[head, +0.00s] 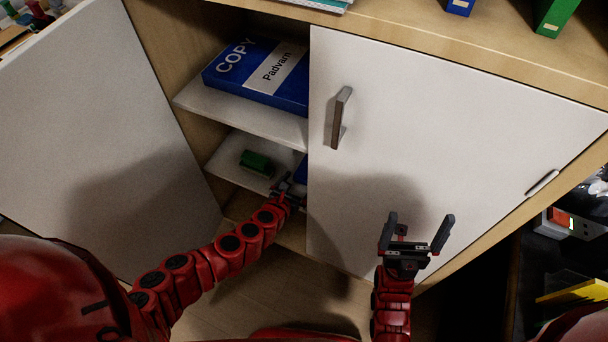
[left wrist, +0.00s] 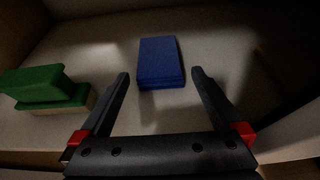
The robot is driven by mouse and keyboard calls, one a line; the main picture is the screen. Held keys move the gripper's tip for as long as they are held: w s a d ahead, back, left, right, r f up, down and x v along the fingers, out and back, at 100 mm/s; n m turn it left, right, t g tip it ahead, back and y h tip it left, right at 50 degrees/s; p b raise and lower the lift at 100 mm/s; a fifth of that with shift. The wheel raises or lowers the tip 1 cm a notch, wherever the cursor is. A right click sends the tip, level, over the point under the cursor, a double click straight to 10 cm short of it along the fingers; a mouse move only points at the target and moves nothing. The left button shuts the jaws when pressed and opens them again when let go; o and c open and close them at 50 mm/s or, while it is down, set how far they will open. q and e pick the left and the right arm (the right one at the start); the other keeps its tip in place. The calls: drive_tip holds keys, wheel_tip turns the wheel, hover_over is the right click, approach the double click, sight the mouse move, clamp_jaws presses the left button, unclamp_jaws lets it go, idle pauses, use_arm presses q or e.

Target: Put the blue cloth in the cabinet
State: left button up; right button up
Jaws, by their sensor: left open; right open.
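The blue cloth (left wrist: 160,62) looks like a folded blue block lying on the cabinet's lower shelf (left wrist: 230,45). In the head view only a sliver of blue (head: 301,171) shows beside the closed right door's edge. My left gripper (head: 290,184) reaches into the open left side of the cabinet (head: 170,60), at the lower shelf. In the left wrist view my left gripper (left wrist: 160,82) is open, with the cloth just beyond and between its fingertips, apart from them. My right gripper (head: 420,222) is open and empty in front of the closed right door (head: 450,120).
A green item (head: 257,162) lies on the lower shelf, left of the cloth. A blue COPY box (head: 262,75) lies on the shelf above. The left door (head: 90,130) stands open. The right door's handle (head: 340,115) sticks out.

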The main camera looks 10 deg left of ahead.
use_arm(q)
drive_tip(key=v, duration=0.7)
drive_tip(key=shift+p, duration=0.3)
